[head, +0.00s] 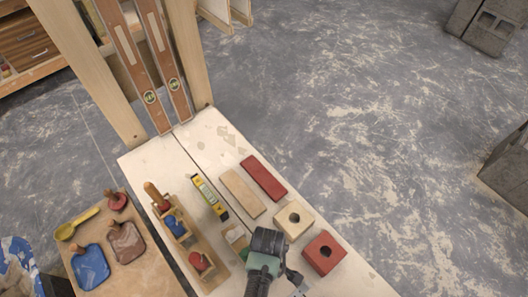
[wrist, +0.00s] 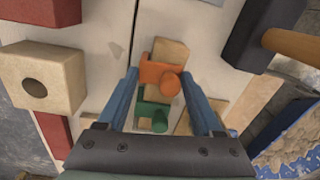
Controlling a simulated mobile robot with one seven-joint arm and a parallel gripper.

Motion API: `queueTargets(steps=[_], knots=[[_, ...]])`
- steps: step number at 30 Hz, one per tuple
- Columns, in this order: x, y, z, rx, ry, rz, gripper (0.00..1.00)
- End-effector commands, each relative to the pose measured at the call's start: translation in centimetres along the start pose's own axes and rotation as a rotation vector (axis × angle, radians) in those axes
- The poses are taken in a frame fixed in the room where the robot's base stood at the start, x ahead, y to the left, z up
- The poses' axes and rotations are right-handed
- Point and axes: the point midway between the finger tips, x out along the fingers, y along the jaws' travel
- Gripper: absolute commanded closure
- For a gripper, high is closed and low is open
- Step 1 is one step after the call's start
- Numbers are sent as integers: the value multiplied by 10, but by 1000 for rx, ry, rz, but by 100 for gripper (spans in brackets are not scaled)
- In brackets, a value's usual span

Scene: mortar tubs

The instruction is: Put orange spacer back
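The orange spacer (wrist: 160,74), a flat piece with a round knob, is in the wrist view over a pale wooden piece. A green spacer (wrist: 150,114) with its own knob is just below it in the picture. My gripper (wrist: 159,72) has its two blue fingers apart, one on either side of the orange spacer. I see no firm grip, and whether a fingertip touches it is unclear. In the head view my gripper (head: 262,262) is low over the bench, beside a pale wooden piece (head: 236,237). The orange spacer cannot be made out there.
On the bench (head: 165,158), a tan block (head: 294,220) and a red block (head: 324,254), both holed, stand right of my gripper. A tan slab (head: 243,192), red slab (head: 264,178), yellow level (head: 210,197) and wooden tray (head: 207,262) are nearby. A side board holds mortar tools.

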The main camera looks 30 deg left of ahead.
Motion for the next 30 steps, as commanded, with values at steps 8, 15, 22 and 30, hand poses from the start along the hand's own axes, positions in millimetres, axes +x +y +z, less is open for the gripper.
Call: queueTargets(steps=[8, 15, 22, 30], knots=[[6, -7, 1, -4, -3, -17, 0], [-2, -4, 1, -2, -2, -9, 0], [-44, -3, 0, -2, 0, -7, 0], [-100, -4, 0, -4, -2, -12, 0]])
